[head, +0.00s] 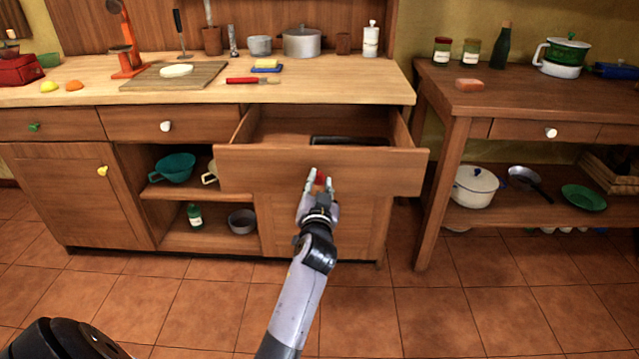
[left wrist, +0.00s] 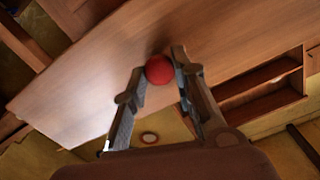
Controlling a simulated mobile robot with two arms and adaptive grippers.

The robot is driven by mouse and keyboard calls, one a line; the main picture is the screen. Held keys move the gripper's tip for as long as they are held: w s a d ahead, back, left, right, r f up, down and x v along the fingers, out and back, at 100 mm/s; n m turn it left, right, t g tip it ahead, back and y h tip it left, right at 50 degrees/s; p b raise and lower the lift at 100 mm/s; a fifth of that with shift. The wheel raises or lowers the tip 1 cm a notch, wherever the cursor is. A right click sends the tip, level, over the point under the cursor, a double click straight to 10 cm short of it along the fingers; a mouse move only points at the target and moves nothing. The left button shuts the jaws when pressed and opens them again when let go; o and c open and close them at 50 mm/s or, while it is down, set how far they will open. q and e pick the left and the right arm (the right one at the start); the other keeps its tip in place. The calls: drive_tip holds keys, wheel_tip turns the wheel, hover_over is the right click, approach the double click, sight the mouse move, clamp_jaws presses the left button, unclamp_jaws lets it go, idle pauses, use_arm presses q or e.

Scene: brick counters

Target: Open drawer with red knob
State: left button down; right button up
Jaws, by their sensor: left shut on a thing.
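The drawer (head: 270,172) with the red knob (head: 320,178) stands pulled out from the counter, its inside showing from above with a dark item (head: 348,141) in it. My left gripper (head: 318,182) is at the drawer front, shut on the red knob. In the left wrist view the red knob (left wrist: 159,69) sits between the two fingertips of my left gripper (left wrist: 158,75), against the wooden drawer front (left wrist: 100,85). My right gripper is not in view.
A shut drawer with a white knob (head: 166,126) and open shelves with a teal colander (head: 174,168) are to the left. A wooden table (head: 520,100) stands to the right. The tiled floor (head: 420,310) in front is clear.

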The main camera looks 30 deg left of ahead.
use_arm(q)
drive_tip(key=c, duration=1.3)
unclamp_jaws()
wheel_tip(320, 180, up, 10)
